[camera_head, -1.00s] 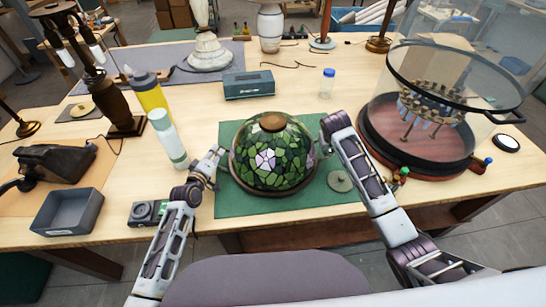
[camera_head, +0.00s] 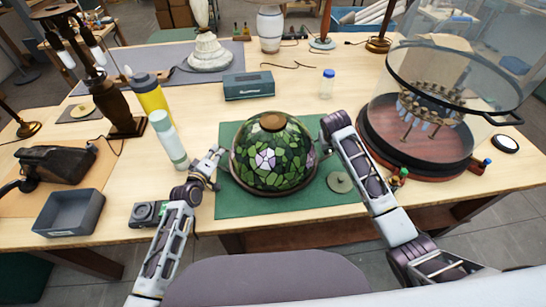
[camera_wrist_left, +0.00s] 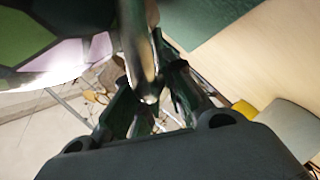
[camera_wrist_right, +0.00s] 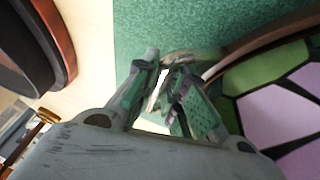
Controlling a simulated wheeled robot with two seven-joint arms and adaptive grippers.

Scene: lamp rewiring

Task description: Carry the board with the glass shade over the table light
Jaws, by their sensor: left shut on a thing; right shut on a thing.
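The domed glass shade (camera_head: 272,150), green leaded glass with pale pink flowers and a brown cap, sits upright on a round dark board (camera_head: 283,192), of which only the rim shows. Both are over the green mat (camera_head: 236,206); I cannot tell whether the board touches it. My left gripper (camera_head: 217,158) is shut on the board's left edge, also in the left wrist view (camera_wrist_left: 150,100). My right gripper (camera_head: 323,138) is shut on its right edge, also in the right wrist view (camera_wrist_right: 165,85). A brown lamp with several hanging bulbs (camera_head: 119,105) stands left; I cannot tell whether it is the table light.
A glass drum with a chandelier-like fitting (camera_head: 420,130) stands close on the right. A yellow bottle (camera_head: 150,97) and a white bottle (camera_head: 168,139) stand near my left gripper. A teal box (camera_head: 248,86) is behind the shade. A grey tray (camera_head: 69,212) lies left.

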